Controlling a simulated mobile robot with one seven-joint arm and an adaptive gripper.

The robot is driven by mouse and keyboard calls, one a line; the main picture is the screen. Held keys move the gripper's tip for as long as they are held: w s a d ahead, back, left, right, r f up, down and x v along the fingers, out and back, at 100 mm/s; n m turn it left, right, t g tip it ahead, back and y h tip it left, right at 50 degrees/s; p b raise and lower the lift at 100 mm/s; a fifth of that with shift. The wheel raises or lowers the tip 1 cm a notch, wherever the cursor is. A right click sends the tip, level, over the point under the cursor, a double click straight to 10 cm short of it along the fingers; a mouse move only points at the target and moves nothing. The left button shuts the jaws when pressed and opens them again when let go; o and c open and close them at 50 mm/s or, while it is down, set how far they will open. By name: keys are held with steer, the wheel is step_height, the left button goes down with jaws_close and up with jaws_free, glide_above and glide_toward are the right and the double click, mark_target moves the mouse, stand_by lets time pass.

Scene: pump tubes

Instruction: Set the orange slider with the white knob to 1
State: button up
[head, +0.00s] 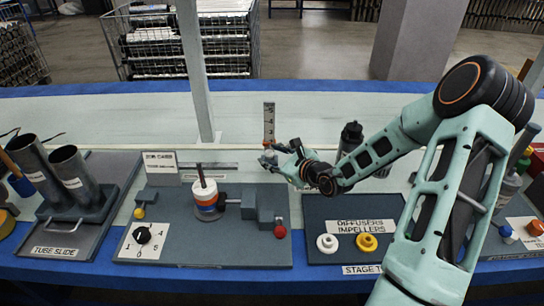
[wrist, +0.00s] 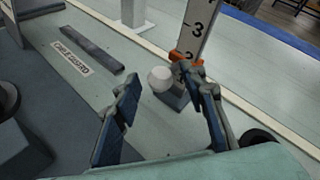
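An upright scale post (head: 269,118) with printed numbers stands at the back of the bench. In the wrist view, the 3 shows clearly on the post (wrist: 196,28), with another number partly hidden just below it. The orange slider (wrist: 179,55) is low on the post near that lower number; its exact reading is hard to tell. Its round white knob (wrist: 160,79) points toward me. My gripper (wrist: 168,82) is open, with the knob showing between its fingertips; I see no finger closed on it. In the head view, my gripper (head: 276,158) is beside the post's lower end.
A dial panel (head: 140,241) and a red-knobbed fixture (head: 279,231) stand in front on the left. The diffuser and impeller tray (head: 352,257) lies in front on the right. A dark bottle (head: 350,137) stands right of the post. A column (head: 194,75) rises behind.

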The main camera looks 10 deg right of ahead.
steer(key=shift+c, duration=0.6)
jaws_close()
step_height(320, 180, down, 4)
steer(key=b, duration=0.3)
steer(key=shift+a+f, duration=0.1)
steer(key=shift+s, duration=0.1)
steer(key=shift+o, duration=0.6)
jaws_free()
